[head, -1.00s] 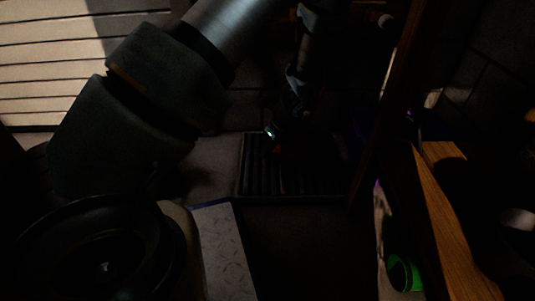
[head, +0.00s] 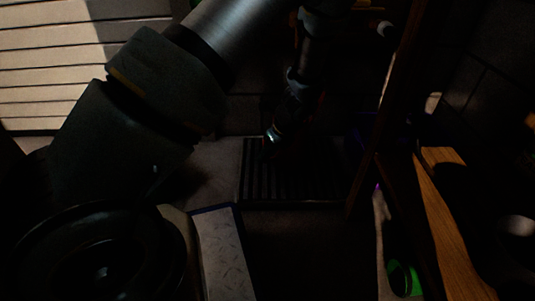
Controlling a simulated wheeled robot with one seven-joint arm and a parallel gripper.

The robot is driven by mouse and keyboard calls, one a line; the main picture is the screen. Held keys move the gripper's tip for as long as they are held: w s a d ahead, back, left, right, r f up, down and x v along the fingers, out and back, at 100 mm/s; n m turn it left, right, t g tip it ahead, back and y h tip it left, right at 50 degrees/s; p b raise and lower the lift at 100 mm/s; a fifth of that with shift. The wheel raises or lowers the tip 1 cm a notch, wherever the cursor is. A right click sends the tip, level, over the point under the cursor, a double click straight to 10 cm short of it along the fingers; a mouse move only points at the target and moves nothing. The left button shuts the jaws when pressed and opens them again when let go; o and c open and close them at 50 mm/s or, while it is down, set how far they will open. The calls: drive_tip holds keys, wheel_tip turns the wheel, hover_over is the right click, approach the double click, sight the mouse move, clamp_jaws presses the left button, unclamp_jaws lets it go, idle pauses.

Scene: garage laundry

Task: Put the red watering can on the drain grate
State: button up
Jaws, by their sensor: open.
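The drain grate (head: 290,187) is a dark ribbed panel on the floor, in the middle of the head view. My gripper (head: 272,140) is open over the grate's far left part, with a small bright glint on it. The red watering can cannot be made out clearly in the deep shadow. Only a faint dark red trace shows beside my wrist, and I cannot tell whether it is the can. Whether anything lies between the fingers is hidden by the dark.
A wooden bench or shelf (head: 440,215) and a dark upright post stand at the right. A green round object (head: 404,279) is low at the right. A pale patterned panel (head: 222,255) with a blue edge lies in front. Slatted pale boards (head: 60,60) are at upper left.

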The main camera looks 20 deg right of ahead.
drive_tip(key=p+v, duration=0.6)
drive_tip(key=v, duration=0.5)
drive_tip(key=w+a+r+n+g+h, duration=0.1)
drive_tip(key=a+r+n, duration=0.5)
drive_tip(key=a+n, duration=0.2)
drive_tip(key=w+a+r+n+g, duration=0.1)
drive_tip(key=a+r+n, duration=0.4)
drive_tip(key=a+n, duration=0.25)
drive_tip(key=s+a+r+n+h, duration=0.1)
drive_tip(key=s+a+r+n, duration=0.1)
drive_tip(key=a+n, duration=0.4)
drive_tip(key=s+a+r+n+h, duration=0.1)
drive_tip(key=s+a+r+n, duration=0.2)
drive_tip(key=a+r+n, duration=0.2)
drive_tip(key=a+n, duration=0.2)
drive_tip(key=n, duration=0.1)
drive_tip(key=shift+a+r, duration=0.2)
drive_tip(key=shift+a, duration=0.1)
wheel_tip(320, 180, up, 49)
drive_tip(key=p, duration=4.9)
